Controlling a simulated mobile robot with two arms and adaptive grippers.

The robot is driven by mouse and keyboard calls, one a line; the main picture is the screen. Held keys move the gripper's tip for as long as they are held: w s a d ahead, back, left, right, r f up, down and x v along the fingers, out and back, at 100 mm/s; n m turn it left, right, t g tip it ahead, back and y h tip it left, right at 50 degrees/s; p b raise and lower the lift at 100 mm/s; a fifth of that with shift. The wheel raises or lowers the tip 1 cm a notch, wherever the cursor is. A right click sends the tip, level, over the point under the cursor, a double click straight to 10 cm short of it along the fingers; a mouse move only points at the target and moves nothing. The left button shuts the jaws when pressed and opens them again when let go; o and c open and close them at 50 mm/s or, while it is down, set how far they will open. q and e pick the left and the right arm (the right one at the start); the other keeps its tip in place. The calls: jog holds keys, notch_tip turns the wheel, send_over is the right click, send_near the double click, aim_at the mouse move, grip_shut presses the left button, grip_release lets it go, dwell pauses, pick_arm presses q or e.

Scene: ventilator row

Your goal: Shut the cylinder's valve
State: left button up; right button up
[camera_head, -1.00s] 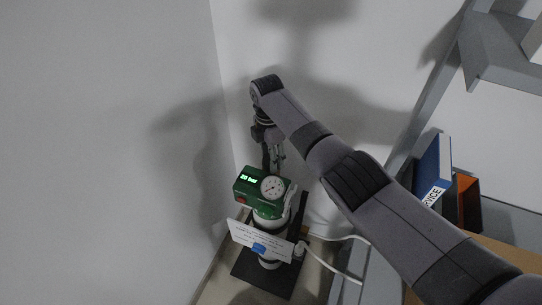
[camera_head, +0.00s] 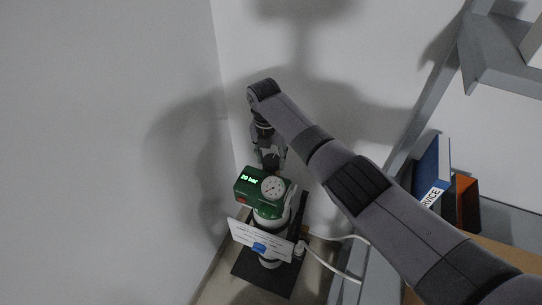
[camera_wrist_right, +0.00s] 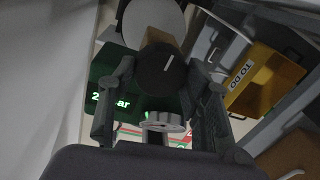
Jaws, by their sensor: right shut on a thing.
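The cylinder (camera_head: 268,216) stands upright in the corner, pale, with a green box (camera_head: 251,199) on top whose display reads 20 bar. A round white gauge (camera_head: 273,188) sits on the box. My right gripper (camera_head: 270,166) points down from above at the back edge of the box. In the right wrist view my right gripper (camera_wrist_right: 161,72) has its fingers on both sides of a black round knob (camera_wrist_right: 158,76) with a white mark, and is shut on it. The green box (camera_wrist_right: 110,92) shows behind. My left gripper is out of view.
A white card (camera_head: 248,234) with a blue patch hangs in front of the cylinder, over a dark base plate (camera_head: 252,275). A white hose runs right. Walls are close behind and left. A grey shelf frame (camera_head: 398,165) with blue and orange binders (camera_head: 467,204) stands right.

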aim_at(268, 159)
jog(key=shift+w+r+n, duration=0.1)
jog(key=shift+r+n, duration=0.05)
jog(key=shift+n, duration=0.15)
jog(key=o, duration=1.2)
jog(key=shift+c, duration=0.2)
notch_tip(268, 159, up, 12)
jog(key=shift+a, duration=0.45)
